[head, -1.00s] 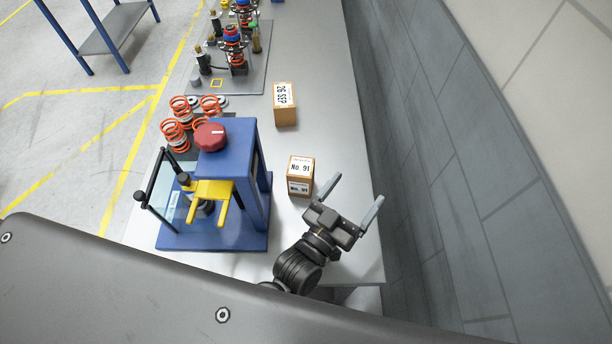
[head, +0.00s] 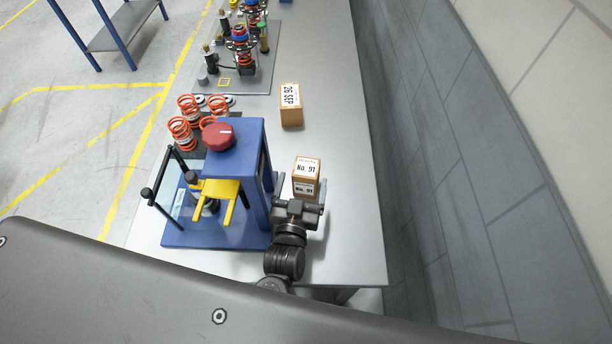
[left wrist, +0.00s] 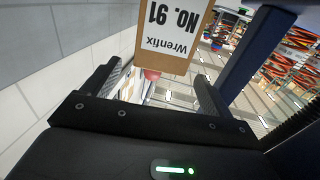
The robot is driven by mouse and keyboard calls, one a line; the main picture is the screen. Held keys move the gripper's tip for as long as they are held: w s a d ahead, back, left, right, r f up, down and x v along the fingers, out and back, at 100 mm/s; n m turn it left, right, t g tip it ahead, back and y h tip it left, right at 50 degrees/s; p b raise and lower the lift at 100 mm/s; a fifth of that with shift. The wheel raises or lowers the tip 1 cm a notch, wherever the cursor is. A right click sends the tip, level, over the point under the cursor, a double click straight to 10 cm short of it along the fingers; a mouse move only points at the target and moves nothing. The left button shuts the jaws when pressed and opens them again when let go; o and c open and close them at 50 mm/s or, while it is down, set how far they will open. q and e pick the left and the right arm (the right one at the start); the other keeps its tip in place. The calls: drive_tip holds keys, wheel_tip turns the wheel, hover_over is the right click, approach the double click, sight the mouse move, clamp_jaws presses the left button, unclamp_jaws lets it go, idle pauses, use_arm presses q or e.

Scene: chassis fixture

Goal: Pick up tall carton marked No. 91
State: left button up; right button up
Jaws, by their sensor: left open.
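The tall carton marked No. 91 (head: 307,168) stands upright on the bench, brown with white labels, right of the blue press. It also shows in the left wrist view (left wrist: 172,35), its "Wrenfix No. 91" label upside down. My left gripper (head: 300,187) is open at the carton's near side, one finger toward each side of it in the head view. In the left wrist view the open fingers (left wrist: 158,72) are empty, with the carton just beyond them. I cannot tell whether they touch it. My right gripper is not in view.
The blue press (head: 256,180) with a red knob (head: 218,136) stands close to the left of my gripper. Another carton, marked 26 SEP (head: 291,105), stands farther back. Orange springs (head: 182,132) are behind the press. The bench right of the carton is clear, then a grey wall.

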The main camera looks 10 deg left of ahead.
sight(308, 162)
use_arm(q)
drive_tip(key=shift+w+f, duration=0.2)
drive_tip(key=shift+f, duration=0.1)
drive_tip(key=shift+w, duration=0.45)
drive_tip(key=w+p, duration=0.2)
drive_tip(key=w, duration=0.3)
drive_tip(key=shift+w+a+p, duration=0.1)
drive_tip(key=shift+w+p, duration=0.15)
drive_tip(key=shift+p, duration=0.1)
drive_tip(key=shift+w, duration=0.4)
drive_tip(key=shift+s, duration=0.1)
drive_tip(key=shift+c, duration=1)
drive_tip(key=c, duration=1.1)
